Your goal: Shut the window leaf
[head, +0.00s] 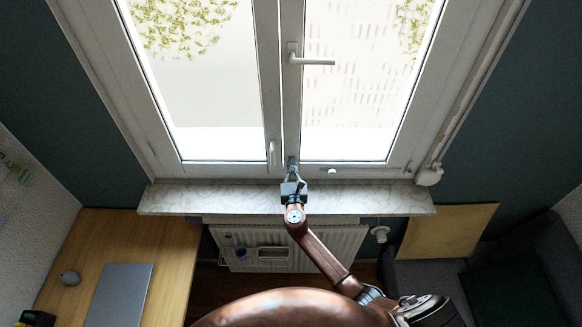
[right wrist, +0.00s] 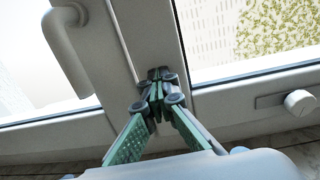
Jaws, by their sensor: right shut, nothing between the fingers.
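The white window has two glazed leaves side by side. The right leaf (head: 398,160) carries a lever handle (head: 312,61) that lies horizontal. The left leaf (head: 222,168) has a small upright handle (head: 272,152) low on its right side; it also shows in the right wrist view (right wrist: 70,50). My right gripper (head: 292,165) is shut and empty at the foot of the middle uprights. In the right wrist view its fingertips (right wrist: 156,78) are at the white frame beside a narrow seam; I cannot tell whether they touch. How far either leaf stands open is unclear.
A marble sill (head: 385,198) runs below the window, with a radiator (head: 340,240) under it. A knob (head: 332,171) sits on the lower frame at right. A wooden desk (head: 165,245) with a laptop (head: 120,294) is at left. A dark sofa (head: 425,275) is at right.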

